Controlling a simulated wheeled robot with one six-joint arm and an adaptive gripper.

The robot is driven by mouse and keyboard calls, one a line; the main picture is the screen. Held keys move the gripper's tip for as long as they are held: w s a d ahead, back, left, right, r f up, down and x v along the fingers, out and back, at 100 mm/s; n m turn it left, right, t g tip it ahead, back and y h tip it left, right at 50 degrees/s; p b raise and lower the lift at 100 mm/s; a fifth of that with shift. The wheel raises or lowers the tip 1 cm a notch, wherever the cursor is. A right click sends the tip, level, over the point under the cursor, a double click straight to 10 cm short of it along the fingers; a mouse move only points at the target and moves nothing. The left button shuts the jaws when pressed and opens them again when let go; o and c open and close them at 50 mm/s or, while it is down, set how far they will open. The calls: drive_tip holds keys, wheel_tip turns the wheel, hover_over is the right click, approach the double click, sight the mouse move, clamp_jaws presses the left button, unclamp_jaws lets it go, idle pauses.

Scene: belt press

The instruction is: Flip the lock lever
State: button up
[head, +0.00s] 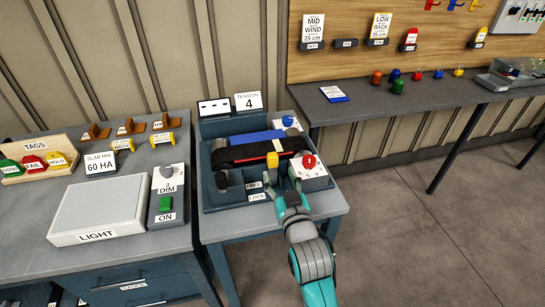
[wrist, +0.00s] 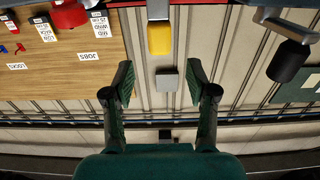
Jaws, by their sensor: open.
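The lock lever (head: 272,160) has a yellow grip and stands up from the belt press (head: 228,195), just behind the FREE label (head: 254,185) and the LOCK label (head: 257,197). Its yellow grip (wrist: 160,38) also shows in the wrist view, at top centre beyond the fingertips, on a grey stem. My gripper (head: 286,179) is at the press's front right, close to the lever's near right side. In the wrist view my gripper (wrist: 160,82) has its fingers spread apart with nothing between them. I cannot tell whether a finger touches the lever.
A red knob (head: 309,161) on a white dial panel stands right of the lever, close to my gripper. The black belt (head: 250,151) and a blue roller (head: 257,138) lie behind it. A light box (head: 98,210) is on the left bench. Floor at right is clear.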

sight(274, 160)
drive_tip(key=x, duration=0.8)
drive_tip(key=shift+w+f, duration=0.1)
drive_tip(key=shift+c, duration=0.2)
clamp_jaws()
